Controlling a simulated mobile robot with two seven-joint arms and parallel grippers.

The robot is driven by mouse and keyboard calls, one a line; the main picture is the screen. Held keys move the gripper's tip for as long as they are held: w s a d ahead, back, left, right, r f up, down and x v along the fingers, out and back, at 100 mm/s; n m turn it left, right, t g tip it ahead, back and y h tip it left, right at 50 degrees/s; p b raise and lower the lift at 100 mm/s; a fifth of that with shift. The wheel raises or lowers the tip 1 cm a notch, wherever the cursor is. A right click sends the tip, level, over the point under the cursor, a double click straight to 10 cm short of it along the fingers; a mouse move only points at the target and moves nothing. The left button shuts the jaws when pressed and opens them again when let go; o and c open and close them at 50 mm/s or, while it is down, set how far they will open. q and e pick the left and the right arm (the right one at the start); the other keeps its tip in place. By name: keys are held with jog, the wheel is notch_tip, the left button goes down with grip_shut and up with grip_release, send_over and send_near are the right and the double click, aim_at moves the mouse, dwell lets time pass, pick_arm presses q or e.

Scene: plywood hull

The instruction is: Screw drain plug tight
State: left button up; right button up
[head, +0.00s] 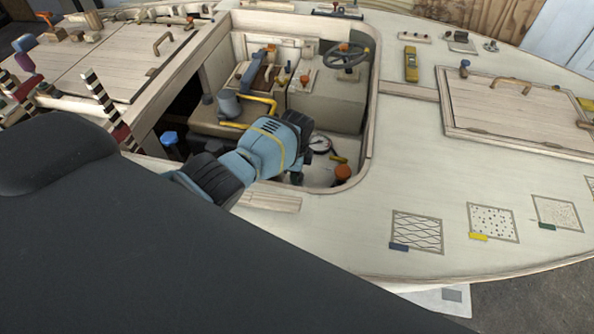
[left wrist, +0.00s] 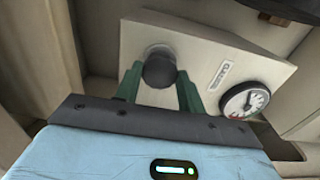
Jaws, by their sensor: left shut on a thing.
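A dark round knob, which looks like the drain plug (left wrist: 159,69), sits at a pale panel (left wrist: 210,52) in the left wrist view. The green fingers of my left gripper (left wrist: 159,88) stand on either side of it and are shut on it. In the head view my left gripper (head: 296,178) reaches down into the cockpit opening, and its wrist and forearm hide the plug. I cannot tell how far the plug is seated. My right gripper is not in view.
A round dial gauge (left wrist: 244,100) is right of the plug, below a small label (left wrist: 221,75). The cockpit rim (head: 371,110) surrounds the arm. A steering wheel (head: 346,56), an orange knob (head: 343,172) and a grey cup-like part (head: 229,103) are nearby.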

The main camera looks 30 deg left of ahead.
pick_arm(q)
jog(key=m, duration=0.3)
jog(key=shift+w+r+m, duration=0.2)
jog(key=shift+r+m, duration=0.05)
jog(key=shift+m, duration=0.15)
jog(key=m+b, duration=0.1)
jog(key=m, duration=0.8)
jog(key=shift+b, duration=0.4)
jog(key=m+b, duration=0.1)
jog(key=m, duration=0.3)
jog(key=shift+m, duration=0.3)
jog(key=m+b, duration=0.1)
jog(key=m, duration=0.2)
jog(key=shift+f, duration=0.15)
jog(key=m+b, duration=0.4)
jog(key=shift+f, duration=0.15)
jog(key=shift+b, duration=0.5)
jog(key=shift+r+m+b, duration=0.25)
jog(key=shift+m+b, duration=0.3)
jog(key=shift+m, duration=0.05)
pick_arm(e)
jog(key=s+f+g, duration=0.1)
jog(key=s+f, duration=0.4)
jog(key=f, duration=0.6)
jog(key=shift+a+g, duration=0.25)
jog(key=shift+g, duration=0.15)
